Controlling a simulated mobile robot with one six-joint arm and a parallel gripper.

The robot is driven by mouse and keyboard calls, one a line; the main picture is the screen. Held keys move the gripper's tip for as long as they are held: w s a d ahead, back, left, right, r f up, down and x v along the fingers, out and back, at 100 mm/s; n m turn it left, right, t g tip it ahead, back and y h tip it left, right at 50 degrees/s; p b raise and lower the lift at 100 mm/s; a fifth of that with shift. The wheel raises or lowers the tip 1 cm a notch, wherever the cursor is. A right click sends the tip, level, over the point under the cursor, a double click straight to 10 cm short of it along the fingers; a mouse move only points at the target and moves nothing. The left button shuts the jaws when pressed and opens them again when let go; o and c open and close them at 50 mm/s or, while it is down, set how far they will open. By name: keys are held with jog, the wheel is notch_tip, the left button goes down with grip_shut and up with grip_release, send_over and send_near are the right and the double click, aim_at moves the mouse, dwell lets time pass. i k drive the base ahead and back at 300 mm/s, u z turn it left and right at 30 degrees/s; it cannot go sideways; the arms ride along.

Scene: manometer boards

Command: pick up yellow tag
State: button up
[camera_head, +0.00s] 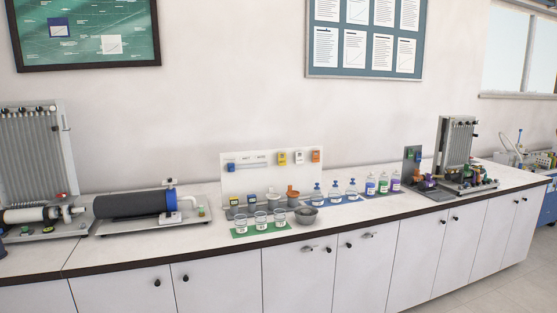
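The yellow tag (282,158) is small and hangs on the upright white board (262,180) at the back of the bench, right of the board's middle. A white tag with a little yellow (299,157) is just right of it, and an orange tag (316,156) is beyond that. A blue tag (231,168) is at the board's left side. My gripper is not in view. Nothing touches the yellow tag that I can see.
A dark cylinder rig (135,204) is at left. Manometer boards (33,155) stand at both sides. The bench top (395,206) is partly clear.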

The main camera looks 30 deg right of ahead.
aim_at(282, 161)
jog(key=u, duration=0.1)
jog(key=i, duration=0.9)
jog(key=u, duration=0.3)
